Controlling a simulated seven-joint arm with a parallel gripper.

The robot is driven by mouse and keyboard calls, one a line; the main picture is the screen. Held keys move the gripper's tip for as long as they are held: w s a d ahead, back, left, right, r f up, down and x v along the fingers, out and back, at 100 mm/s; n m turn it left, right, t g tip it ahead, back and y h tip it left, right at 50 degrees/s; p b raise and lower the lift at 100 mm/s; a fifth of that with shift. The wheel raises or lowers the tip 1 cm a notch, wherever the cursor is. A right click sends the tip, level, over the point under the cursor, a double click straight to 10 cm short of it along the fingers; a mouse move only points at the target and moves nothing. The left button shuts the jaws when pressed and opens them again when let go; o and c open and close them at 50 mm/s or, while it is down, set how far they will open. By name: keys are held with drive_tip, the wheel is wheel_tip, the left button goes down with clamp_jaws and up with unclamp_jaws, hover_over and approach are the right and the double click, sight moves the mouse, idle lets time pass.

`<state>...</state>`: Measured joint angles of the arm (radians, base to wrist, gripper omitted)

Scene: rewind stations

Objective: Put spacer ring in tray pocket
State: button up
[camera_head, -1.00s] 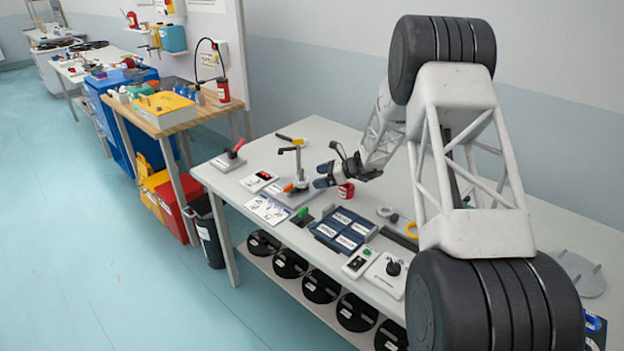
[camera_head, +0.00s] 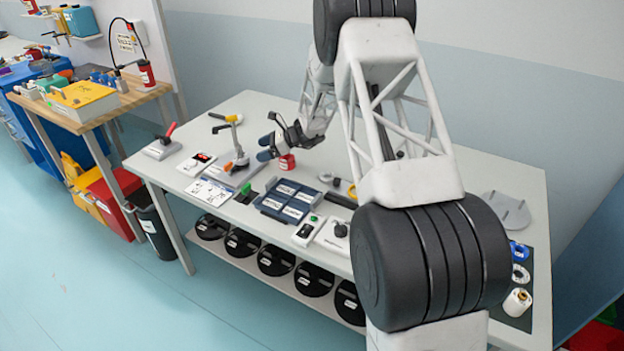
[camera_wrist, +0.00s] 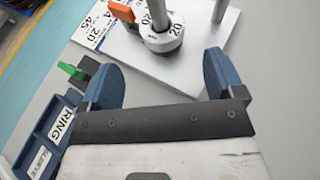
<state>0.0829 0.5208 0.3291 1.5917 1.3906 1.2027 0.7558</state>
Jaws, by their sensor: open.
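My gripper (camera_head: 266,147) is open and empty over the table, beside the upright post. In the wrist view, the blue fingertips (camera_wrist: 161,80) are apart, with bare tabletop and the edge of a pale base plate (camera_wrist: 185,62) between them. A post on that plate has a grey numbered collar (camera_wrist: 162,40) and an orange tab (camera_wrist: 120,12). I cannot tell whether the collar includes the spacer ring. The dark blue pocket tray (camera_head: 287,199) lies in front of my gripper. The wrist view shows its RING label (camera_wrist: 62,124) and a sleeve label at lower left.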

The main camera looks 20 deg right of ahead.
drive_tip(key=s+d+r+n+g+h, duration=0.1)
drive_tip(key=s+r+n+h, duration=0.3)
drive_tip(key=s+r, duration=0.9)
drive_tip(key=s+r+n+g+h, duration=0.15)
drive_tip(key=s+r+n, duration=0.6)
drive_tip(key=s, duration=0.95)
drive_tip(key=s+d+r+n+h, duration=0.1)
drive_tip(key=s+d+n+h, duration=0.1)
drive_tip(key=s, duration=0.9)
drive_tip(key=s+d+r+n+t+h, duration=0.1)
drive_tip(key=s+d+r+n+h, duration=0.1)
drive_tip(key=s, duration=0.9)
drive_tip(key=s+d+r+n+t+h, duration=0.1)
drive_tip(key=s+d+n+h, duration=0.3)
drive_tip(key=s, duration=0.6)
drive_tip(key=shift+s+r, duration=0.25)
drive_tip(key=shift+s, duration=0.15)
drive_tip(key=shift+o, duration=0.3)
drive_tip(key=shift+n+t, duration=0.25)
drive_tip(key=shift+w, duration=0.1)
